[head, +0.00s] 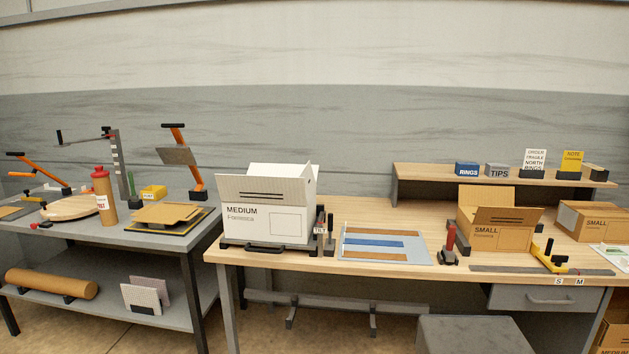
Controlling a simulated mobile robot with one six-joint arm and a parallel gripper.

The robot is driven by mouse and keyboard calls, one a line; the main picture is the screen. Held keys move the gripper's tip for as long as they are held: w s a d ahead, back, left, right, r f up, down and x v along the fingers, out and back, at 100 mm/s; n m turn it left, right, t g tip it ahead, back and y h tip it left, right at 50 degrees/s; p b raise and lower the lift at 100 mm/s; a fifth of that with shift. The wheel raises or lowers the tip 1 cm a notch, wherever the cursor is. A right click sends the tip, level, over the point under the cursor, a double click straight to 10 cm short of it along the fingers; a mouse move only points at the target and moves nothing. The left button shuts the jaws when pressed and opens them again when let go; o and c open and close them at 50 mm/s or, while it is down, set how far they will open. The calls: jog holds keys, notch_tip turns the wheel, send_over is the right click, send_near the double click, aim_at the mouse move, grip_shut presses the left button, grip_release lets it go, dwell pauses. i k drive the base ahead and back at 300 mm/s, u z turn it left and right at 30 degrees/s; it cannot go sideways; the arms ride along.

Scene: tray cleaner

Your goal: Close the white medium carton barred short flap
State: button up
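The white medium carton (240,232) stands upright on the left end of the wooden bench, in a dark holder with a front handle. Its front face reads MEDIUM. The barred flap (249,186), with dark bars printed on it, stands raised along the carton's front top edge and leans outward. A plain white flap (282,171) stands up behind it. Another flap edge shows at the right side. The inside of the carton is hidden by the raised front flap. My gripper is not in view.
A brown small carton (484,236) with its own raised barred flap stands right on the bench. A grey side table (150,234) with tools and a bottle (104,199) is left.

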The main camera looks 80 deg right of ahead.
aim_at(308, 172)
jog(key=k, duration=1.35)
jog(key=z, duration=0.85)
jog(key=i, duration=1)
jog(key=u, duration=0.05)
